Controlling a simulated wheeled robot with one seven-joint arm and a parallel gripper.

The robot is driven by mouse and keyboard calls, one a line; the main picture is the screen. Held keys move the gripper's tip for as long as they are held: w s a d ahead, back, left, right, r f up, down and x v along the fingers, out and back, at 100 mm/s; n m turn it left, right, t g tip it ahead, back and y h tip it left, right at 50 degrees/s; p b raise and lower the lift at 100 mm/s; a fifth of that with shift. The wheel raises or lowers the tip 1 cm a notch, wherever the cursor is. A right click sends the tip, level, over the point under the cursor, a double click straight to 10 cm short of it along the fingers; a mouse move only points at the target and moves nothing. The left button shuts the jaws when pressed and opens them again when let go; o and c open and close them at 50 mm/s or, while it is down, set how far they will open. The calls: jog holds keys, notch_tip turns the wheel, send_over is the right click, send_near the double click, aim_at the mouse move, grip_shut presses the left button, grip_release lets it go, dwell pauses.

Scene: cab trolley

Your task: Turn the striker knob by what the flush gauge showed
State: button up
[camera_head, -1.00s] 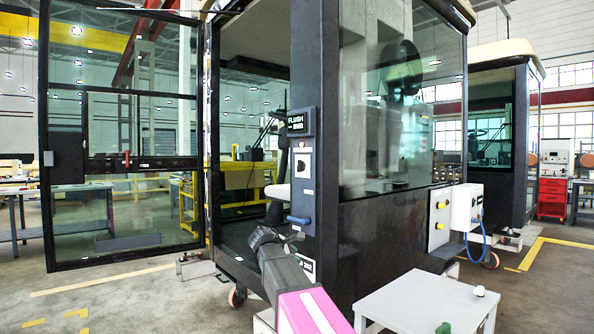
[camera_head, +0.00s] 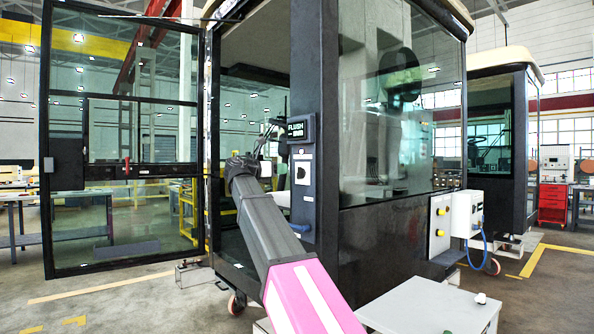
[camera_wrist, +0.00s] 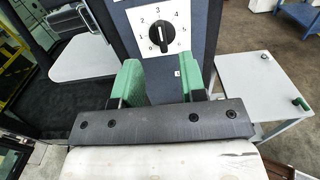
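The striker knob (camera_wrist: 163,35) is a black pointer knob on a white dial plate (camera_wrist: 145,22) with numerals around it, on the dark cab post. Its bar stands about upright in the wrist view. In the head view the dial plate (camera_head: 303,170) shows on the post. Above it the flush gauge (camera_head: 297,128) reads "FLUSH" with a second line too small to read. My gripper (camera_wrist: 160,75) has two green fingers spread apart with nothing between them. It is below the knob in the wrist view and apart from it. In the head view its fingers are hard to make out.
The cab door (camera_head: 120,150) stands open at left. A blue handle (camera_head: 299,228) sits on the post below the dial. A grey table (camera_head: 430,305) with small items stands at lower right. A control box (camera_head: 466,213) hangs on the cab side.

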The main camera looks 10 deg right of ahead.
aim_at(299, 173)
jog(key=x, duration=0.9)
grip_shut()
